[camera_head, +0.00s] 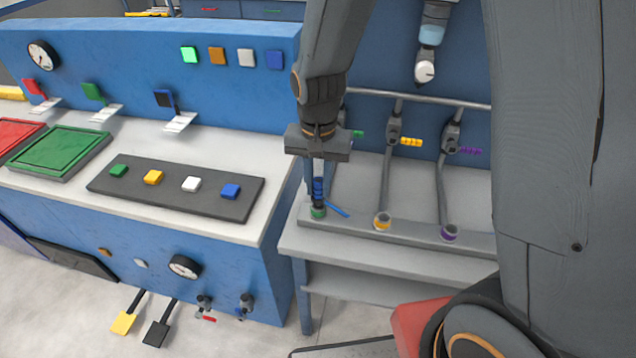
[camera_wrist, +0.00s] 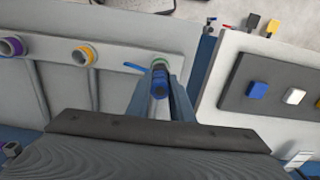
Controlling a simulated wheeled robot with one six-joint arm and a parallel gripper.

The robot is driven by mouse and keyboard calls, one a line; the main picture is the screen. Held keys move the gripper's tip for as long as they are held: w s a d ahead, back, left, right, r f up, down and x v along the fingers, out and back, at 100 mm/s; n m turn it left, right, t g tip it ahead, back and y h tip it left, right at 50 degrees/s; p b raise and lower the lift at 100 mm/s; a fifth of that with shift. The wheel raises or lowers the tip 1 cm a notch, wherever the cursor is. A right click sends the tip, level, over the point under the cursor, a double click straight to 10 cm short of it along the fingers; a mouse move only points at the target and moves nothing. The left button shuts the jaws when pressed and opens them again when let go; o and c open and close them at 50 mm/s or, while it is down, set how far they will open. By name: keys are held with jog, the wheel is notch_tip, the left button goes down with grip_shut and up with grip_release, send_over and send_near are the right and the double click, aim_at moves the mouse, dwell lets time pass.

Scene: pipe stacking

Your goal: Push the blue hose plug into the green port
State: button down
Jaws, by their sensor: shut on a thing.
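The blue hose plug (camera_head: 319,188) is held upright by my gripper (camera_head: 319,180), which is shut on it and points down. The green port (camera_head: 318,213) is the leftmost port on the grey rail, directly below the plug. In the wrist view the plug (camera_wrist: 160,84) sits between the two fingers and overlaps the near side of the green port (camera_wrist: 160,62). I cannot tell whether the plug touches the port or is inside it. A thin blue lever (camera_head: 337,209) sticks out to the right beside the port.
An orange-yellow port (camera_head: 382,221) and a purple port (camera_head: 448,232) stand to the right on the same rail, with grey pipes behind them. A blue console with a black button panel (camera_head: 214,210) stands close on the left. The bench front (camera_head: 390,264) is clear.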

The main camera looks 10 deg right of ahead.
jog(key=shift+f+b, duration=0.35)
jog(key=shift+f, duration=0.65)
dwell(0.3)
jog(key=c, duration=1.5)
grip_release()
jog(key=shift+r, duration=0.15)
notch_tip(320, 180, up, 8)
jog(key=shift+f+b, duration=0.2)
jog(key=shift+b, duration=0.5)
jog(key=s+d+n, duration=0.1)
jog(key=s+d, duration=0.1)
jog(key=d, duration=0.2)
jog(key=s+d+n+t, duration=0.1)
jog(key=s+d, duration=0.2)
jog(key=d, duration=0.1)
jog(key=s+d+n, duration=0.1)
jog(key=s+d, duration=0.1)
jog(key=d, duration=0.2)
jog(key=shift+s+d+f+n, duration=0.1)
jog(key=shift+s+d+n, duration=0.2)
jog(key=shift+n, duration=0.1)
